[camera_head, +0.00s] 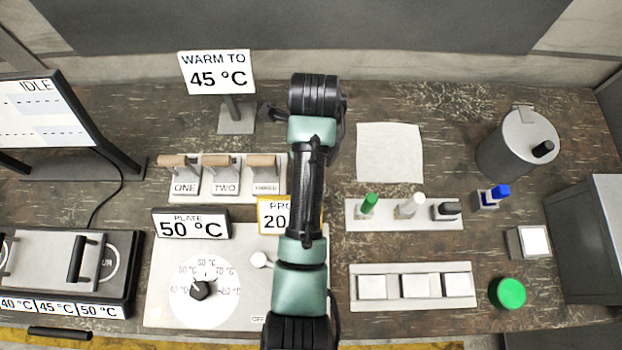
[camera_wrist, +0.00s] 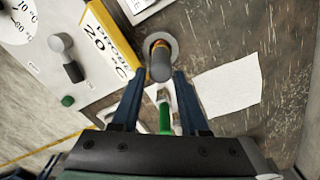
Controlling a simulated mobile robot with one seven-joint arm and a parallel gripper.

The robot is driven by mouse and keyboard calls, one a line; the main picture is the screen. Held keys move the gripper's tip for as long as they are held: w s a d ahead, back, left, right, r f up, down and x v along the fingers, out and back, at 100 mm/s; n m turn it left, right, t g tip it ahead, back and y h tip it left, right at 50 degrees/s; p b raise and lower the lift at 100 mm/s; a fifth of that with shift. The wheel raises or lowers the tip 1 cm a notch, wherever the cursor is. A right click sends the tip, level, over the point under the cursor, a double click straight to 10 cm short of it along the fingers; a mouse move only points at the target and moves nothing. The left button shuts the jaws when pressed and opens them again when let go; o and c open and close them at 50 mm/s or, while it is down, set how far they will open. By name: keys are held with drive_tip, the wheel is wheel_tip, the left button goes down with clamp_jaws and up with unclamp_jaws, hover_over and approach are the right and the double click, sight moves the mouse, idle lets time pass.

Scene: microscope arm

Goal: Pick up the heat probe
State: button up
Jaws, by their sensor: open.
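The heat probe (camera_wrist: 160,62) appears in the wrist view as an upright piece with a dark grey body and orange-brown top, in a round grey holder. It is beside the yellow display reading PROBE 20 °C (camera_wrist: 112,40). My gripper (camera_wrist: 159,74) is open, with its two dark blue fingers apart. The probe shows between and just beyond the fingertips, with nothing held; I cannot tell the height gap. In the head view my arm hides the probe and covers part of the yellow display (camera_head: 272,214).
A rack with green, white and black-topped items (camera_head: 405,226) stands right of my arm. The green-topped one (camera_wrist: 165,117) shows between the fingers in the wrist view. A white sheet (camera_head: 390,153) lies behind the rack. The hot plate with a dial (camera_head: 165,290) is on the left.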

drive_tip(key=shift+w+a+f+p, duration=0.1)
drive_tip(key=shift+f+p, duration=0.45)
drive_tip(key=shift+f, duration=1.2)
drive_tip(key=shift+a+f+p, duration=0.1)
drive_tip(key=shift+f+p, duration=0.4)
drive_tip(key=shift+f, duration=1.2)
clamp_jaws()
